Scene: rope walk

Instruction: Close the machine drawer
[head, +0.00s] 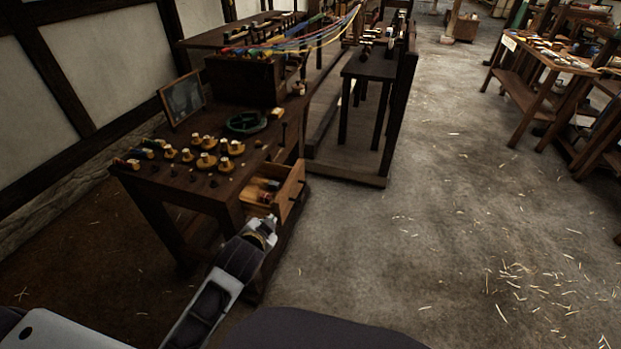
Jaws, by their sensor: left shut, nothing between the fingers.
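The machine drawer (290,189) is pulled out from the right side of the dark wooden machine table (205,190). It is light wood, and a few small coloured items (267,190) lie inside. My left gripper (268,222) is shut and empty. It is at the near end of the drawer, just below it in the picture; I cannot tell whether it touches the drawer. My right gripper is not in view.
Several spools (205,160) and a green dish (246,122) stand on the table top. A framed slate (182,98) leans at the back. A long wooden frame with coloured strands (318,40) runs behind.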

